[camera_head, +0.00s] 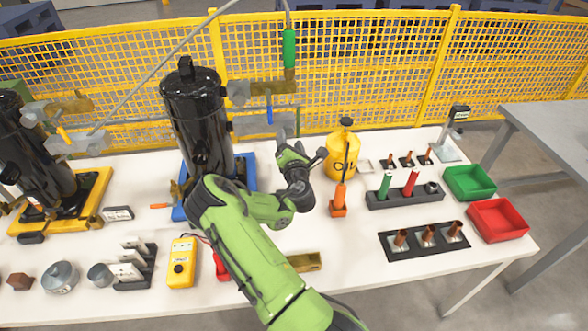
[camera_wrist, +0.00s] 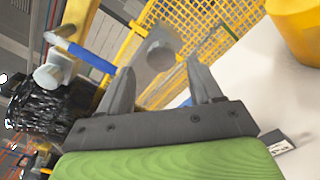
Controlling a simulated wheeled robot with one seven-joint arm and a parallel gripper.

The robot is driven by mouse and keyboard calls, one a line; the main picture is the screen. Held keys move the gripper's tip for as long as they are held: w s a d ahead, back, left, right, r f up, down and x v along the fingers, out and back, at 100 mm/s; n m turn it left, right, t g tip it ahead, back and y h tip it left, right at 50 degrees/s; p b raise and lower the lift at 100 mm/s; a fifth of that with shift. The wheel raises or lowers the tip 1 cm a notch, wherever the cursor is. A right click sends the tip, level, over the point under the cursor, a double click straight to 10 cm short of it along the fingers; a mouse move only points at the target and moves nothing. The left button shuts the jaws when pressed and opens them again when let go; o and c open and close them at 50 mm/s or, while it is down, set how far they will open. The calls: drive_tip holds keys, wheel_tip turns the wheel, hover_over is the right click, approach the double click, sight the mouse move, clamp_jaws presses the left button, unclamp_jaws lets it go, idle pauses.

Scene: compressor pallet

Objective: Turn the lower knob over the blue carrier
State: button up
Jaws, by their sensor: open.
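The blue carrier (camera_head: 250,172) stands on the table under a tall black compressor (camera_head: 193,105). Grey fittings (camera_head: 240,93) stick out from the compressor's upper right side, with a blue handle (camera_head: 269,108) hanging from them. My gripper (camera_head: 288,138) is open and empty, right of the compressor and below these fittings. In the wrist view, a round grey knob-like end (camera_wrist: 160,53) shows beyond and between the fingertips, apart from both. The blue handle (camera_wrist: 80,53) lies left of the fingers there. I cannot tell for sure which knob is the lower one.
A yellow canister (camera_head: 341,157) and an orange-handled tool (camera_head: 339,200) stand right of my gripper. A second compressor sits on a yellow carrier (camera_head: 92,198) at left. Green (camera_head: 470,182) and red (camera_head: 497,220) trays are at right. A yellow mesh fence (camera_head: 370,75) runs behind.

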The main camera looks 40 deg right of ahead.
drive_tip(key=b+v, duration=1.2)
drive_tip(key=shift+f, duration=0.2)
drive_tip(key=shift+w, duration=0.1)
